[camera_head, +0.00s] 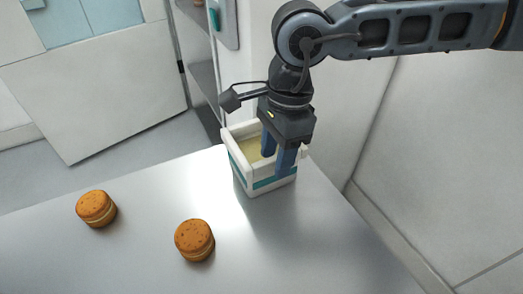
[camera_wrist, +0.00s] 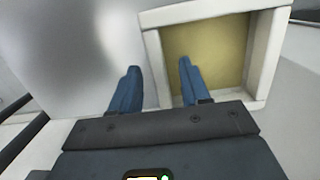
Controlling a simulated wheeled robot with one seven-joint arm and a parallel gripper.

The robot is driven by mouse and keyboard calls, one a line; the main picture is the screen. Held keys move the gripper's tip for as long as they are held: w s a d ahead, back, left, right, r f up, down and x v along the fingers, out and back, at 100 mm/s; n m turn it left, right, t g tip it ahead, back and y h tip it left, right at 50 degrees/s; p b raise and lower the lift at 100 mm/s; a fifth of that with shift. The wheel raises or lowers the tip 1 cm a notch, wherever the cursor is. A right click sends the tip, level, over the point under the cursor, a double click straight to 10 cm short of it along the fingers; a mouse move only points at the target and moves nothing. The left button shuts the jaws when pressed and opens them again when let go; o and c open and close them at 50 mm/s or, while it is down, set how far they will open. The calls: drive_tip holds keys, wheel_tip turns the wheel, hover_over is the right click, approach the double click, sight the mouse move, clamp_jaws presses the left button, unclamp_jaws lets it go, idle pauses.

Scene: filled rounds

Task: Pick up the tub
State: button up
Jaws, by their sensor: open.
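The tub (camera_head: 264,184) is a white square box with a teal band and a pale yellow inside. It stands upright at the far edge of the metal table. My gripper (camera_head: 276,164) points down at the tub, its blue fingers apart and empty. In the wrist view, the tub's near-left wall (camera_wrist: 155,50) runs between the fingers (camera_wrist: 159,66). The right finger is over the yellow inside and the left finger is outside the wall. I cannot tell how far the fingertips reach below the rim, or whether they touch the wall.
Two orange-brown filled rounds lie on the table (camera_head: 130,250), one at the left (camera_head: 96,208) and one in the middle (camera_head: 194,239). A white wall stands behind the tub and to its right. The front of the table is clear.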

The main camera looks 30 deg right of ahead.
drive_tip(key=shift+a+f, duration=0.1)
drive_tip(key=shift+f, duration=1.85)
drive_tip(key=shift+c, duration=0.4)
clamp_jaws()
drive_tip(key=shift+r, duration=0.1)
